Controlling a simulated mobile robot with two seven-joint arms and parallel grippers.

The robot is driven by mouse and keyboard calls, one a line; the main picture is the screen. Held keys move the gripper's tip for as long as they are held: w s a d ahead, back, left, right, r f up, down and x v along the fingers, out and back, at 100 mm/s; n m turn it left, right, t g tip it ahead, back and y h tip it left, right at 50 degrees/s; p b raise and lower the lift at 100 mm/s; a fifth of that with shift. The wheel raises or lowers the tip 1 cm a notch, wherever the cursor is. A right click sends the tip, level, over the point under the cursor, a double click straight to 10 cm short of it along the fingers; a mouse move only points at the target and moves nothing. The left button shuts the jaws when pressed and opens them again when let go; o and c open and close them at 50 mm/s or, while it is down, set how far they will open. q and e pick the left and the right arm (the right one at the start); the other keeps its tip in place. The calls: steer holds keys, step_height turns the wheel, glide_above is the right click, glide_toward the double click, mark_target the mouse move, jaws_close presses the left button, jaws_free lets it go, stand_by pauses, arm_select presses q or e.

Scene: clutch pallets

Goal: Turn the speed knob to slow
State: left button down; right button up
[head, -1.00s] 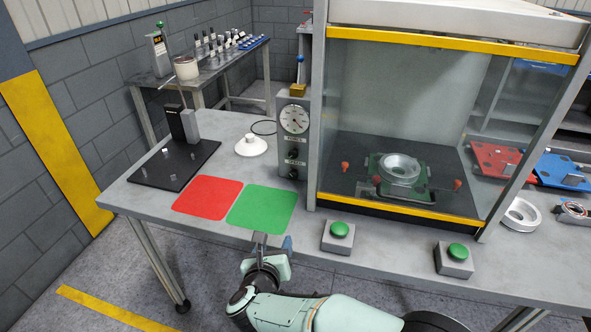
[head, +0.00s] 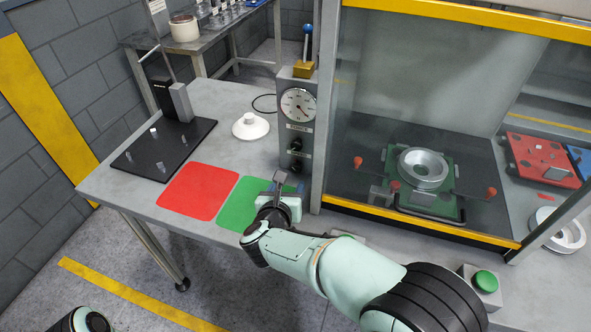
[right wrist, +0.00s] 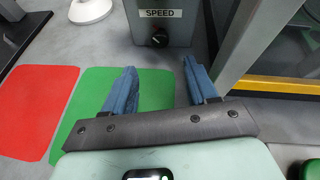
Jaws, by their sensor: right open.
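The speed knob (head: 295,165) is a small dark knob low on the front of the grey control panel (head: 285,134). In the right wrist view the knob (right wrist: 160,38) sits just under a SPEED label, and I cannot read its setting. My right gripper (head: 281,182) is in front of and below the panel, over the green mat. In the right wrist view its two blue fingers (right wrist: 159,68) are spread and empty, pointing at the panel on either side of the knob, not touching it.
A second knob (head: 296,145) and a round gauge (head: 298,105) are above the speed knob. The glazed press enclosure (head: 318,180) stands close on the right. Red mat (head: 199,191) and green mat (head: 236,212) lie flat in front. A white cone-shaped piece (head: 250,127) stands left of the panel.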

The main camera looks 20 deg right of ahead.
mark_target(296, 170)
steer(key=x, duration=1)
steer(key=shift+w+f, duration=0.15)
steer(key=shift+w, duration=0.05)
steer(key=c, duration=1)
steer(key=shift+c, duration=0.2)
